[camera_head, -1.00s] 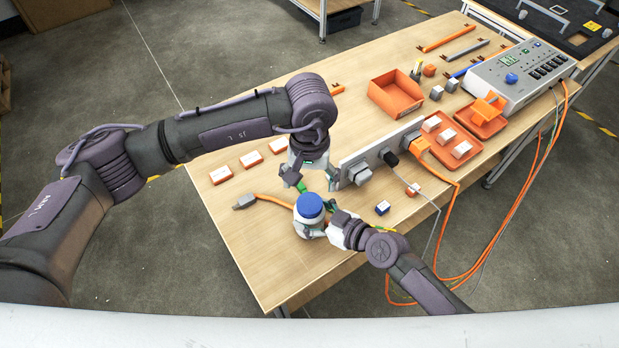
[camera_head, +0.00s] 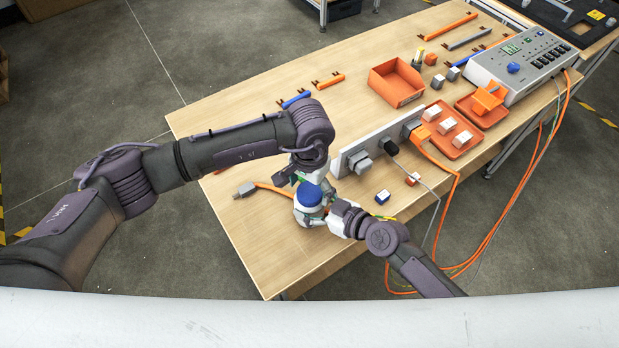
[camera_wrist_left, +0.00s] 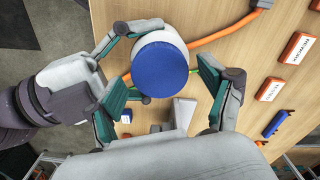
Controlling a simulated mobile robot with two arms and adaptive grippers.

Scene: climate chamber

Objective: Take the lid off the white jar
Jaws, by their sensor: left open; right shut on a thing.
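The white jar (camera_head: 308,216) stands upright on the wooden table near its front left edge, with its blue lid (camera_head: 309,194) on top. In the left wrist view the round lid (camera_wrist_left: 160,70) covers most of the jar, and a strip of the white body (camera_wrist_left: 160,37) shows behind it. My right gripper (camera_head: 325,217) is shut on the jar's body from the right. My left gripper (camera_head: 308,178) is open just above and behind the lid. Its two fingers stand apart on either side of the lid in the wrist view; whether they touch it I cannot tell.
A grey panel (camera_head: 357,150) with plugs stands close behind the jar. An orange cable with a grey plug (camera_head: 246,189) lies left of it. A small blue-and-white block (camera_head: 382,197) lies to its right. An orange bin (camera_head: 396,83) stands further back.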

